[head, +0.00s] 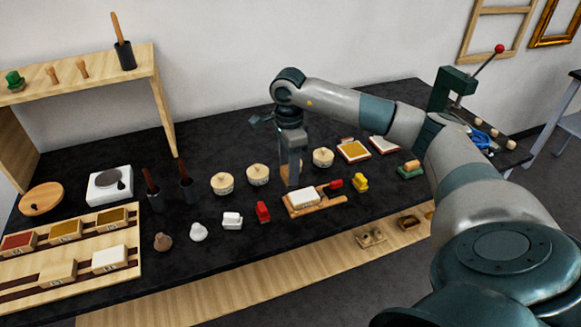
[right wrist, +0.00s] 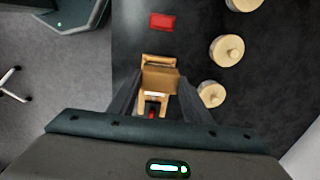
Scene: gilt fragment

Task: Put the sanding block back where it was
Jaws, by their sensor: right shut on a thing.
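My right gripper (head: 290,180) points down over the black table, just behind a wooden board (head: 325,204) with a white block (head: 303,197) on it. In the right wrist view, its two dark fingers (right wrist: 160,92) are closed on a tan block (right wrist: 160,79), which looks like the sanding block. In the head view only a sliver of tan shows beside the fingers. The held block covers part of the board in the wrist view. Whether it hangs clear of what is below, I cannot tell. My left gripper is in neither view.
A red block (head: 263,212) stands left of the board, and a yellow piece (head: 360,182) right of it. Lidded round jars (head: 258,175) stand close behind. A green-and-tan block (head: 410,170) lies farther right. A wooden rack (head: 62,262) fills the left front.

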